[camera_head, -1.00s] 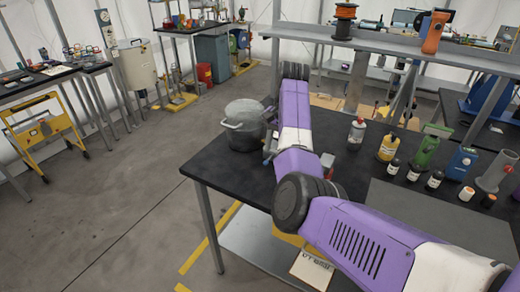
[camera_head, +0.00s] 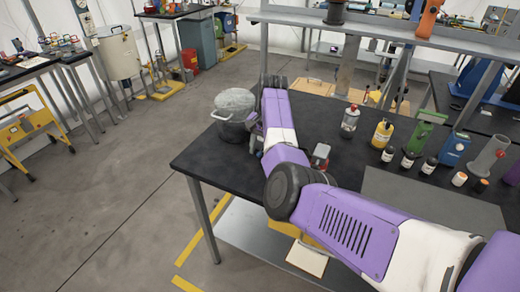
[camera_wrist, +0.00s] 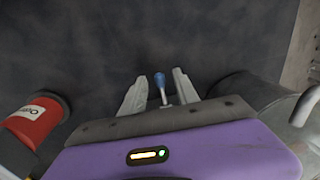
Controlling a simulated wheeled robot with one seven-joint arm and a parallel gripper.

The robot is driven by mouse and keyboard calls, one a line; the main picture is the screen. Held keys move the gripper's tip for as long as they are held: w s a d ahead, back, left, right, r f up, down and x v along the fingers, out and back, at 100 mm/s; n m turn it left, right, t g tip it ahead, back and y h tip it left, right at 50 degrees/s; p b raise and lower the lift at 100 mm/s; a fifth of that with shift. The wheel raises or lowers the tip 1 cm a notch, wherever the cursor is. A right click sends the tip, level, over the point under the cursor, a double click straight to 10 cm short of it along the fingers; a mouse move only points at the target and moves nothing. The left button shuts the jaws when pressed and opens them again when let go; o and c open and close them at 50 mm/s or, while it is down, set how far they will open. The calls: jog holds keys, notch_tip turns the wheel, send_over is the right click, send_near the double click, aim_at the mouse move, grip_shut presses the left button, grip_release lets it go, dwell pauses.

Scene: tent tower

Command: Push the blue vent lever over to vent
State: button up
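The blue vent lever shows in the wrist view as a small blue knob (camera_wrist: 159,79) on a thin pale stem. My gripper (camera_wrist: 160,77) is open, with one finger to the left and one to the right of the knob. A gap shows on both sides, and I see no contact. I cannot tell the depth between fingers and knob. In the head view my gripper is mostly hidden by my arm, close to the grey pot (camera_head: 232,130) at the table's left end. The lever cannot be made out there.
A red canister (camera_wrist: 38,122) lies left of my gripper in the wrist view. The grey pot's side (camera_wrist: 245,88) is close on the right. Bottles (camera_head: 382,133) and a green device (camera_head: 425,130) stand farther right on the black table (camera_head: 205,157).

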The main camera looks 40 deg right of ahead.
grip_shut()
dwell(0.3)
jog(key=shift+s+d+r+n+y+p, duration=0.15)
jog(key=shift+s+d+n+p, duration=0.15)
jog(key=shift+n+p, duration=0.35)
jog(key=shift+s+d+f+n+y+p, duration=0.15)
jog(key=shift+s+n+p, duration=0.15)
jog(key=shift+n, duration=0.55)
jog(key=shift+s+d+n+g, duration=0.15)
jog(key=shift+s+d+n, duration=0.15)
jog(key=shift+n, duration=0.65)
jog(key=shift+s+d+n+g, duration=0.15)
jog(key=shift+d+n, duration=0.1)
jog(key=shift+n, duration=0.7)
jog(key=shift+d, duration=0.1)
grip_release()
